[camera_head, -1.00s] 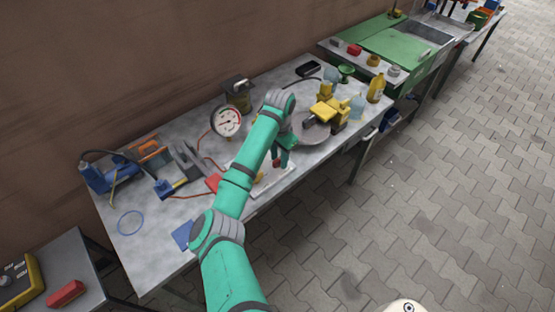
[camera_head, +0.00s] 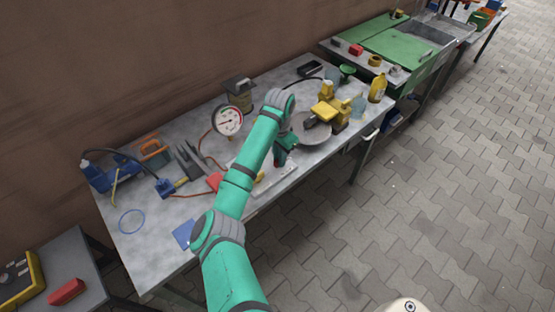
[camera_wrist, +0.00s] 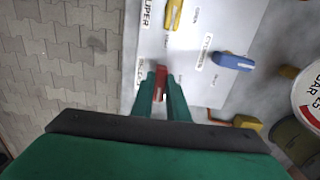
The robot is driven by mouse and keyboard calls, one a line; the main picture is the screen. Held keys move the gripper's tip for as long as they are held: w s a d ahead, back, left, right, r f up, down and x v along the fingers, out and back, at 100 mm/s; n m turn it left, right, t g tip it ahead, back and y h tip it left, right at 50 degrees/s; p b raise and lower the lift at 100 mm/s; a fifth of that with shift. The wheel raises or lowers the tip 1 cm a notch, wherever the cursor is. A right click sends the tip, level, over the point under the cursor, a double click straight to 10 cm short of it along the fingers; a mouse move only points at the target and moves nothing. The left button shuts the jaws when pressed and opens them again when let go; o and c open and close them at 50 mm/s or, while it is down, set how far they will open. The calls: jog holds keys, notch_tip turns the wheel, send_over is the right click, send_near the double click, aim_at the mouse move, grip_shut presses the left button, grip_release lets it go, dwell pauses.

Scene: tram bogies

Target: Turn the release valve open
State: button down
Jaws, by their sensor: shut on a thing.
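The release valve's red handle (camera_wrist: 160,82) stands between my gripper's fingertips (camera_wrist: 161,76) in the wrist view. My gripper is shut on it. The handle points roughly along the fingers in the picture. A partly covered label on the panel (camera_wrist: 205,95) sits just left of it. In the head view my gripper (camera_head: 281,157) is low over the pale panel (camera_head: 285,183) on the workbench, and my arm hides part of that panel. A yellow handle (camera_wrist: 174,14) and a blue handle (camera_wrist: 232,62) stand on the same panel, clear of the fingers.
A round pressure gauge (camera_head: 228,121) stands left of my arm on the bench (camera_head: 165,225). A yellow clamp-like device (camera_head: 330,108) on a round plate and a yellow bottle (camera_head: 377,88) stand to the right. Paved floor (camera_head: 440,200) lies open in front.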

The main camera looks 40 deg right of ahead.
jog(key=n, duration=0.2)
jog(key=d+n, duration=0.1)
jog(key=n, duration=0.1)
jog(key=shift+s+f, duration=0.1)
jog(key=shift+s, duration=0.15)
jog(key=n, duration=0.4)
jog(key=shift+n, duration=0.3)
jog(key=n, duration=0.4)
jog(key=shift+w+a+n, duration=0.1)
jog(key=shift+n, duration=2.4)
jog(key=c, duration=1.7)
grip_release()
jog(key=shift+a, duration=0.15)
jog(key=shift+w, duration=0.1)
